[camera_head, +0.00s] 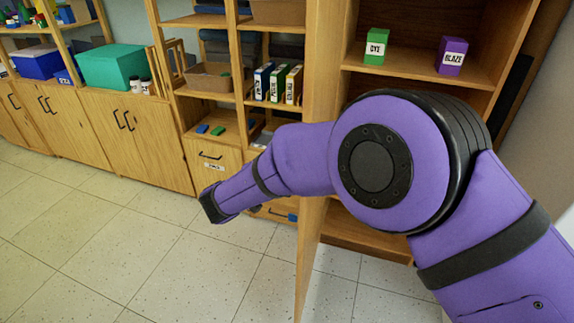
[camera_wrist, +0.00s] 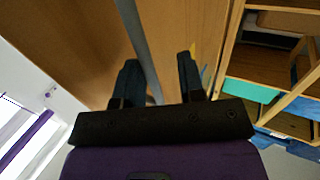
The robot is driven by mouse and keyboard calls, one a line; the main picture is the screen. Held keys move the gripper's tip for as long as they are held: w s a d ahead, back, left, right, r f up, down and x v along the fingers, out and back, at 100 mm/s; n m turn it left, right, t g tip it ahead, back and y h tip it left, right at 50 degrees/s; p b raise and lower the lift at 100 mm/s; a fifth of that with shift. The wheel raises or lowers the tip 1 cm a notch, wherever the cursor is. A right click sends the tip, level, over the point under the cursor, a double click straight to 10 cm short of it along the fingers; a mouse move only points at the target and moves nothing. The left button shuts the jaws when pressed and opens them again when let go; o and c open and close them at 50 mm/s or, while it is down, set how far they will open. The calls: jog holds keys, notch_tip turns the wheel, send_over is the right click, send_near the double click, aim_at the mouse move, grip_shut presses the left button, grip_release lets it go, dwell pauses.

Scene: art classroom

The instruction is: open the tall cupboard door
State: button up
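The tall cupboard (camera_head: 400,70) stands open at the right in the head view, with its shelves showing. Its wooden door (camera_head: 310,255) swings out toward me and is seen nearly edge-on. In the wrist view the door's wooden face (camera_wrist: 75,35) fills the upper left. A long grey bar, seemingly the door handle (camera_wrist: 139,40), runs between the two dark fingers of my gripper (camera_wrist: 158,68). The fingers are apart, with a gap visible on the bar's right side. In the head view my arm hides part of the door and cupboard, and the fingers cannot be made out.
A green box (camera_head: 376,46) and a purple box (camera_head: 452,56) stand on a cupboard shelf. Open shelving (camera_head: 215,110) with binders and bins stands left of the door, above low cabinets (camera_head: 140,140). The tiled floor (camera_head: 130,250) in front is clear.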

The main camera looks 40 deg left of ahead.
jog(key=s, duration=1)
jog(key=shift+a, duration=0.4)
